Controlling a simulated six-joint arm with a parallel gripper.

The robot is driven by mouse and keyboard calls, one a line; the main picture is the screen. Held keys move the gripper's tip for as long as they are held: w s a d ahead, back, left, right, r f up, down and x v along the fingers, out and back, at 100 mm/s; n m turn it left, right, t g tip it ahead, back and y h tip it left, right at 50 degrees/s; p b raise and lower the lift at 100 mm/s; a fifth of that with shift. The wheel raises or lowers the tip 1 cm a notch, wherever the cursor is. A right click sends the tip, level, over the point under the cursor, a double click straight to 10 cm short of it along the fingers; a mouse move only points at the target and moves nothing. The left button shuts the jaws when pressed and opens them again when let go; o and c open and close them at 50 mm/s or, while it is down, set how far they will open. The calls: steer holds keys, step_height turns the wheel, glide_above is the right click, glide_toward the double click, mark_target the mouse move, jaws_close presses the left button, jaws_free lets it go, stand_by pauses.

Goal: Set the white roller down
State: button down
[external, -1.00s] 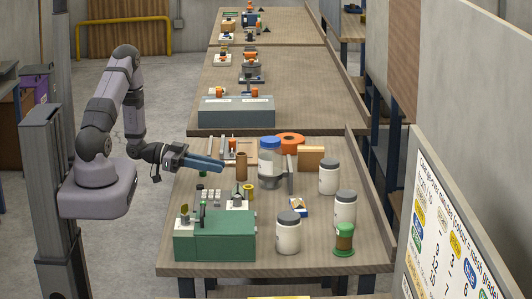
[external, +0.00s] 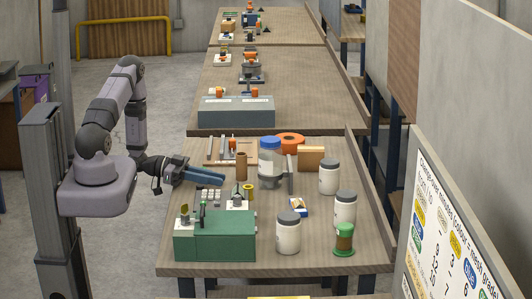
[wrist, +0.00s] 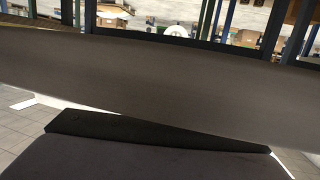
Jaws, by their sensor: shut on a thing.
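My gripper (external: 197,174) is at the left edge of the near table, low behind the green box (external: 215,237). Its long blue end part points right and slightly down. In the wrist view a broad, dark, rounded body (wrist: 160,85) spans the picture close in front of my camera. It fits the held roller in shade, but its white colour does not show. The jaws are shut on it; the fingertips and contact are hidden. I cannot make out a separate white roller in the external view or tell whether the held thing touches the table.
A brown cylinder (external: 241,167) and a blue-lidded jar (external: 269,158) stand right of my gripper. Small fittings lie just in front of it.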

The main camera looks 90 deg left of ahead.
mark_target(195, 184)
steer(key=shift+f, duration=0.15)
steer(key=shift+f, duration=0.15)
steer(key=c, duration=1.6)
jaws_free()
steer(key=shift+c, duration=0.2)
steer(key=shift+s+b, duration=0.1)
steer(key=shift+b, duration=0.2)
steer(key=b+v, duration=0.2)
steer(key=v, duration=0.3)
steer(key=shift+s+a, duration=0.15)
steer(key=shift+s, duration=0.2)
steer(key=shift+s+a+r, duration=0.1)
steer(key=shift+s+r, duration=0.2)
steer(key=shift+s, duration=0.3)
steer(key=shift+o, duration=0.6)
